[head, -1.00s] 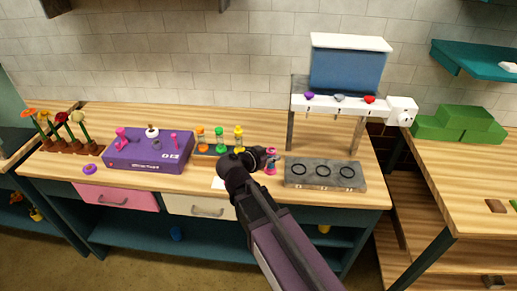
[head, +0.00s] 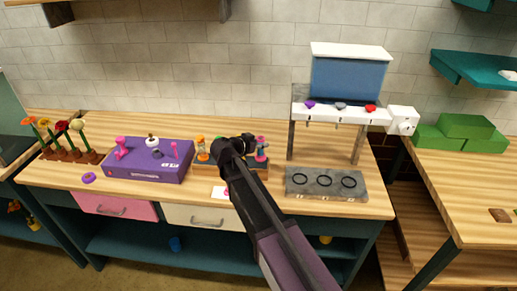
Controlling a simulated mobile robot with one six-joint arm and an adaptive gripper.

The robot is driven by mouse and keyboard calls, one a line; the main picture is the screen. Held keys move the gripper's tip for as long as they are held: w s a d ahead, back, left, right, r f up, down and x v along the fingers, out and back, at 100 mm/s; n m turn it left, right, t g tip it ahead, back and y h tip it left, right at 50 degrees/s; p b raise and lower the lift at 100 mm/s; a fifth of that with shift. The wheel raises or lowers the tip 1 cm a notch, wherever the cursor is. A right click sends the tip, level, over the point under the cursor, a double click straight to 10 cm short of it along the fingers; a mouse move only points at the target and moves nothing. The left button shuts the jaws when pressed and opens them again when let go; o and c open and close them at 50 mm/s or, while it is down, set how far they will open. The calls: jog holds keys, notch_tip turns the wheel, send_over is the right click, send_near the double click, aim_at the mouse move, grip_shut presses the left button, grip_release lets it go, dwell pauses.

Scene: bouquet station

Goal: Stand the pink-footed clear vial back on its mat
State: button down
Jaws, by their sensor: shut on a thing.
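The pink-footed clear vial (head: 262,148) shows pink at its top and foot, just right of my gripper (head: 251,146). My gripper is shut on it, though the dark arm hides the contact between them. The vial looks upright, in front of the right end of a low wooden rack; its exact height above the bench is hard to tell. A small white card (head: 219,192) with a pinkish mark lies at the bench's front edge, left of my arm. I cannot tell whether this is the mat.
An orange-capped vial (head: 202,148) stands at the rack's left; its neighbours are hidden by my arm. A purple box (head: 150,172) stands left. A grey slab (head: 325,185) with black rings lies right, before a white stand (head: 340,113). Bare bench shows behind the box.

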jog(key=shift+w+a, duration=0.2)
jog(key=shift+w, duration=0.35)
jog(key=shift+w+a+f, duration=0.1)
jog(key=shift+w+a, duration=0.1)
jog(key=shift+w, duration=0.25)
jog(key=shift+w+f+b, duration=0.2)
jog(key=shift+f+b, duration=0.1)
jog(key=shift+b, duration=0.05)
jog(key=shift+s+f+b, duration=0.1)
jog(key=shift+f+b, duration=1.4)
jog(key=shift+f, duration=0.1)
jog(key=shift+c, duration=1.7)
grip_release()
